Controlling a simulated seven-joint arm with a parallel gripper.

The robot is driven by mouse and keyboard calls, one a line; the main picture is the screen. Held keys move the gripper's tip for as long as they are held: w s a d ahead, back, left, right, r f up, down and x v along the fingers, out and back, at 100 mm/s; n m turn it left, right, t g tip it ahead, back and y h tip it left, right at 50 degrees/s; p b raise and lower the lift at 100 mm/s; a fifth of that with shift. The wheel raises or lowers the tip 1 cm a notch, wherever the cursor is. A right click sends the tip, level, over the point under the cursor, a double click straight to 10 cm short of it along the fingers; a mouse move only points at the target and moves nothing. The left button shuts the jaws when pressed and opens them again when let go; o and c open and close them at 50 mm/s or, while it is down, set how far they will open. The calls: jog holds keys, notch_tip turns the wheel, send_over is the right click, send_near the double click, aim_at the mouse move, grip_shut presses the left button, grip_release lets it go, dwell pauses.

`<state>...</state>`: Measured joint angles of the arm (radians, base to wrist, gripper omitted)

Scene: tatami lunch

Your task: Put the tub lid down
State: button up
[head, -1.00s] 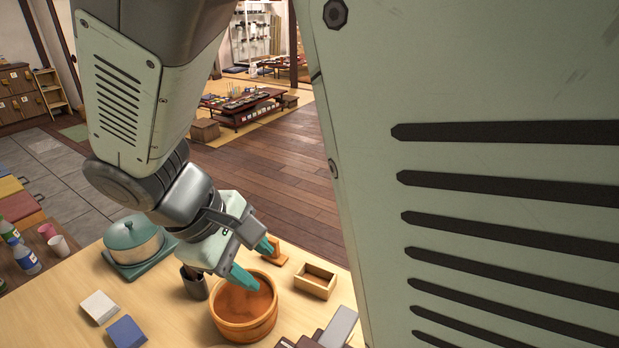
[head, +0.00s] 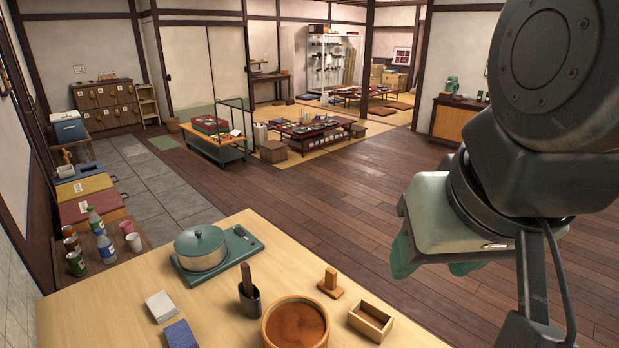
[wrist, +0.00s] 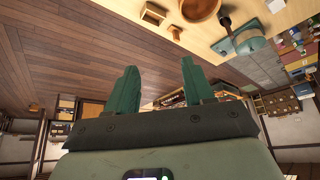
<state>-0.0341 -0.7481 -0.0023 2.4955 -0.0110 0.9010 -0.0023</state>
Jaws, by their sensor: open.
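The round wooden tub (head: 268,332) stands at the front of the pale table, cut off by the lower picture edge. A brown round surface shows inside its rim; I cannot tell whether this is a lid or the tub's inside. No separate tub lid can be made out. The tub also shows at the top of the wrist view (wrist: 198,8). My gripper (head: 432,262) is raised to the right of the table, clear of the tub. In the wrist view my gripper (wrist: 160,88) has its teal fingers wide apart with nothing between them.
On the table (head: 95,318) are a green lidded pot (head: 202,250) on a green stove, a dark cup (head: 249,302), a small wooden stand (head: 331,285), an open wooden box (head: 369,321), and white (head: 161,306) and blue (head: 181,335) blocks. Bottles and cups stand on a side table (head: 125,262).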

jog(key=shift+w, duration=0.1)
jog(key=w+a+f+n+g+h, duration=0.2)
jog(key=w+a+f+n+g, duration=0.2)
jog(key=w+a+f+n, duration=0.85)
jog(key=s+a+f+n+h, duration=0.1)
jog(key=a+f, duration=0.3)
jog(key=f, duration=0.4)
jog(key=s+a+f+n+g, duration=0.1)
jog(key=s+a+f+n, duration=0.1)
jog(key=f, duration=0.5)
jog(key=s+a+f+n+h, duration=0.1)
jog(key=s+a+f+n, duration=0.1)
jog(key=a+f, duration=0.5)
jog(key=shift+s+f+g+h, duration=0.3)
jog(key=shift+s+f, duration=0.25)
jog(key=shift+f, duration=0.25)
jog(key=shift+x, duration=3.15)
jog(key=shift+w, duration=0.1)
jog(key=shift+c, duration=0.3)
